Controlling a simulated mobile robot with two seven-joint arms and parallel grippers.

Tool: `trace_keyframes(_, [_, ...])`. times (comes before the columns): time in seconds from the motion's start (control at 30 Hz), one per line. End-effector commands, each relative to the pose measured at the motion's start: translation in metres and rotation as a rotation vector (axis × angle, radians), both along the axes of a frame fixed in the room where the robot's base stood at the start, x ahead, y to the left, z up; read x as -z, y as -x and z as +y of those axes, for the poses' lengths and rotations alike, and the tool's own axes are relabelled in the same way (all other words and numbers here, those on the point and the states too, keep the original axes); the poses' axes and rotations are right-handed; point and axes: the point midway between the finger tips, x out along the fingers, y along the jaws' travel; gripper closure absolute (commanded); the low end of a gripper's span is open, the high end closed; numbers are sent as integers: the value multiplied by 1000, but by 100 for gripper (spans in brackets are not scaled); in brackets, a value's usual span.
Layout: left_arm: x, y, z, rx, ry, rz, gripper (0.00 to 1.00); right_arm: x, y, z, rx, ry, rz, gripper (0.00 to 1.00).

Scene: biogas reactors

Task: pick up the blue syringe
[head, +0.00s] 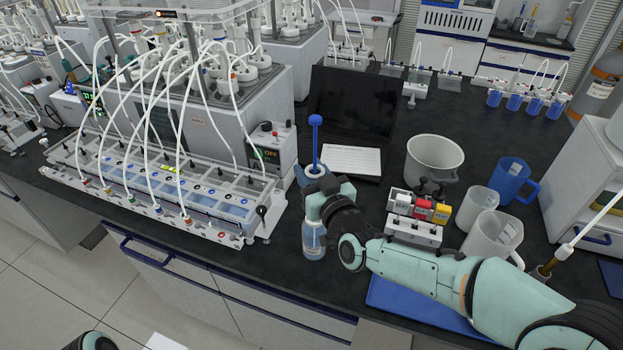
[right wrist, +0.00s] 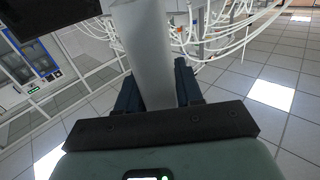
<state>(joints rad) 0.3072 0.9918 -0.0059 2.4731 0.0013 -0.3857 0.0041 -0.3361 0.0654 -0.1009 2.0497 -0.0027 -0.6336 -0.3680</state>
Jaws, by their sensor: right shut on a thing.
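The blue syringe (head: 316,140) is upright in the head view, near the front edge of the black bench. Its blue plunger rod and round knob rise above my right gripper (head: 315,180). Below the gripper a clear part with bluish liquid and a pale label (head: 314,243) shows. My right gripper is shut around the upper barrel. The right wrist view shows the pale grey barrel (right wrist: 150,55) between the dark fingers (right wrist: 155,90). I cannot tell whether its lower end touches the bench. My left gripper is not in view.
A reactor rack with white tubes (head: 165,195) stands left of the syringe. A laptop (head: 350,105) is behind it. A small block with red and yellow parts (head: 418,208), a white pot (head: 434,158), a blue mug (head: 510,180) and white mugs stand right. A blue tray (head: 385,298) lies under my right arm.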

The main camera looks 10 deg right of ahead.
Motion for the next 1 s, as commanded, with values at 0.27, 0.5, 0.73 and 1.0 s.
trace_keyframes(0.27, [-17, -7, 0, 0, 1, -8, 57, -76, 0, 0, -1, -5, -8, 91])
trace_keyframes(0.5, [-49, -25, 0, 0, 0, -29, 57, -144, -1, 0, -1, -2, -7, 91])
trace_keyframes(0.73, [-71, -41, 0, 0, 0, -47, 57, -177, 0, 0, -1, -1, -3, 91])
trace_keyframes(1.0, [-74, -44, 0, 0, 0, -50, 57, -182, 0, 0, -1, 0, 1, 91])
